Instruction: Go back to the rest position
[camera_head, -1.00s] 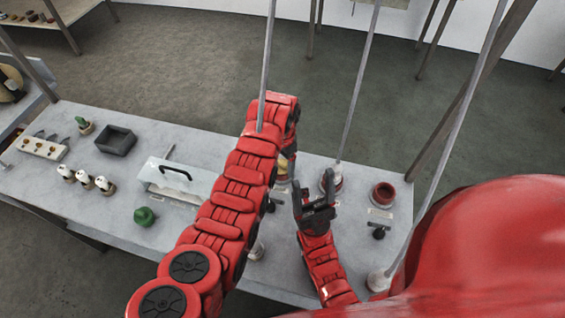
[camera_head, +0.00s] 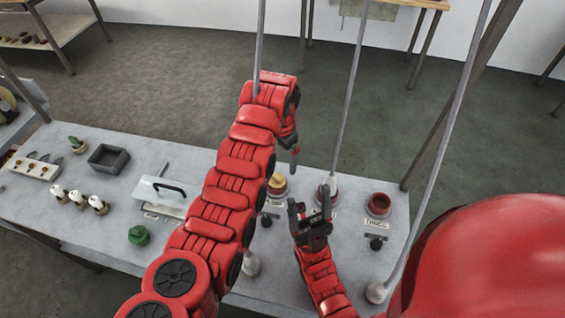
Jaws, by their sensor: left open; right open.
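My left gripper (camera_head: 294,160) hangs at the end of the bent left arm, above the far edge of the grey table (camera_head: 330,275). Its jaws are small and seen edge-on; nothing shows in them. My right gripper (camera_head: 310,208) is lower, over the right part of the table, with two dark fingers apart and pointing up. It is empty and overlaps the view of a red cup (camera_head: 325,192) with a rod standing at it.
A red-brown pot (camera_head: 378,204) stands at the right, near labels and dark knobs. Thin rods rise from the table.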

